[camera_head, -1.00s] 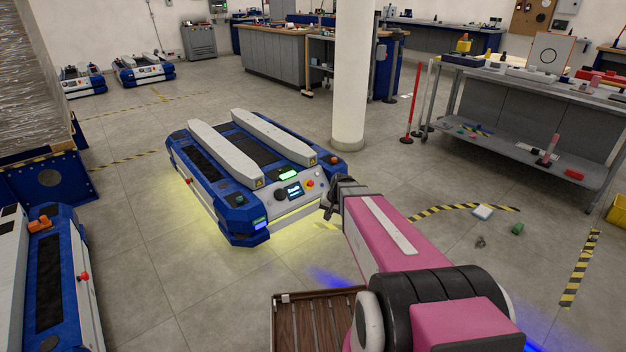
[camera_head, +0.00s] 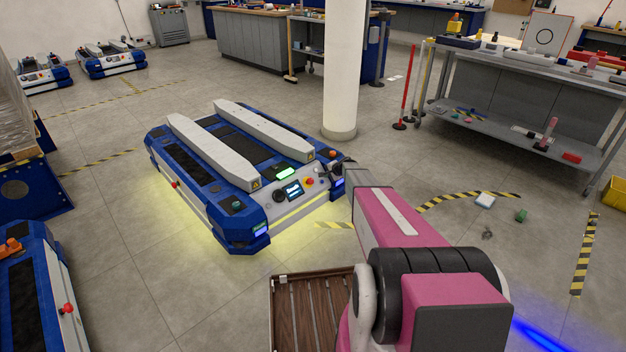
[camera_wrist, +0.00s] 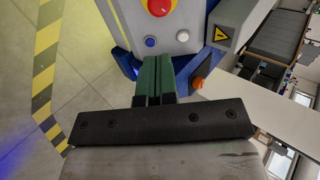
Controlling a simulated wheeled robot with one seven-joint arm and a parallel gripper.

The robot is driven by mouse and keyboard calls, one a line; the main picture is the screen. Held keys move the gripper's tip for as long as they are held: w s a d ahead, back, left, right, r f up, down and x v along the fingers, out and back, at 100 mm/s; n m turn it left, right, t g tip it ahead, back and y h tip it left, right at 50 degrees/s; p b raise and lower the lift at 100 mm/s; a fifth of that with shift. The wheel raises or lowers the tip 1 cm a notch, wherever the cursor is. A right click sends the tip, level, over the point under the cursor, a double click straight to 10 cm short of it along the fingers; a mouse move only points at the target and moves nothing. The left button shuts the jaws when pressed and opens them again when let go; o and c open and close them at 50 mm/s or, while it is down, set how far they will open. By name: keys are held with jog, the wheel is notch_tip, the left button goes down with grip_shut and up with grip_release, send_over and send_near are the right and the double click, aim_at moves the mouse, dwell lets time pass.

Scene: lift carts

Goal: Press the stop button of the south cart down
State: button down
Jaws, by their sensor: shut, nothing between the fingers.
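A blue-and-white lift cart (camera_head: 225,195) stands in front of me; no label shows whether it is the south cart. Its sloped front panel carries a red stop button (camera_head: 308,182) on a yellow collar, beside a small screen. In the wrist view the red stop button (camera_wrist: 160,6) is at the top edge, partly cut off, with a blue button (camera_wrist: 150,41) and a white button (camera_wrist: 183,36) below it. My gripper (camera_wrist: 153,62) has its green fingers shut and empty, below these buttons in the picture. I cannot tell whether it touches the cart.
An orange knob (camera_head: 332,153) sits on the cart's corner, close to my gripper. Another blue cart (camera_head: 35,300) is at the left edge. A white pillar (camera_head: 342,80) stands behind, and a grey workbench (camera_head: 500,110) is at right. Open floor lies left of my arm.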

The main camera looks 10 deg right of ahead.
aim_at(312, 180)
dwell(0.3)
jog(key=x, duration=1.4)
jog(key=shift+s, duration=0.15)
jog(key=shift+x, duration=1.15)
jog(key=shift+f, duration=0.1)
jog(key=v, duration=1.5)
jog(key=shift+r, duration=0.25)
jog(key=shift+d, duration=0.1)
